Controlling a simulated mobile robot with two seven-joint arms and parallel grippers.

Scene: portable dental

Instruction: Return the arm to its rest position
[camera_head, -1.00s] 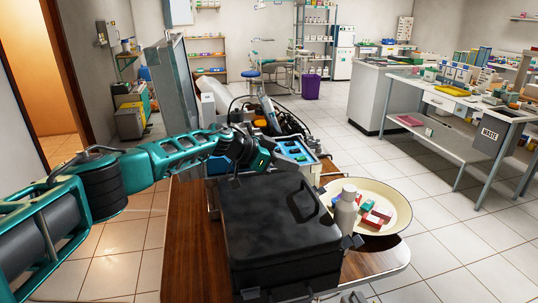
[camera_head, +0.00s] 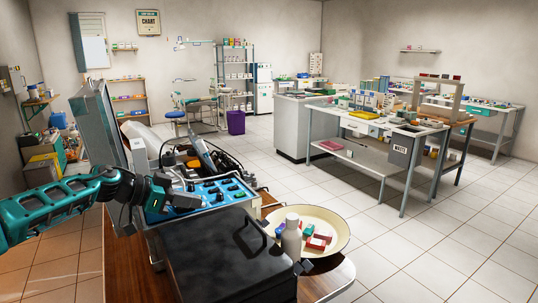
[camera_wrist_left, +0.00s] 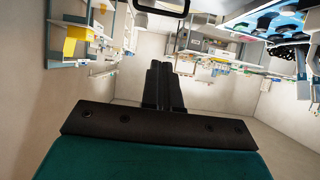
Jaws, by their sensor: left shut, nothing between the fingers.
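My left arm comes in from the left in the head view, teal with a dark wrist. Its gripper (camera_head: 190,201) is over the left part of the blue dental unit panel (camera_head: 222,190), behind the black case (camera_head: 205,262). In the left wrist view the two dark fingers (camera_wrist_left: 161,88) are together with nothing between them. My right gripper is not clearly in view.
A cream round tray (camera_head: 335,226) with small coloured boxes and a grey bottle (camera_head: 291,240) stand right of the case. An upright grey panel (camera_head: 97,118) rises behind my left wrist. A white workbench (camera_head: 385,132) is farther right; tiled floor between is clear.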

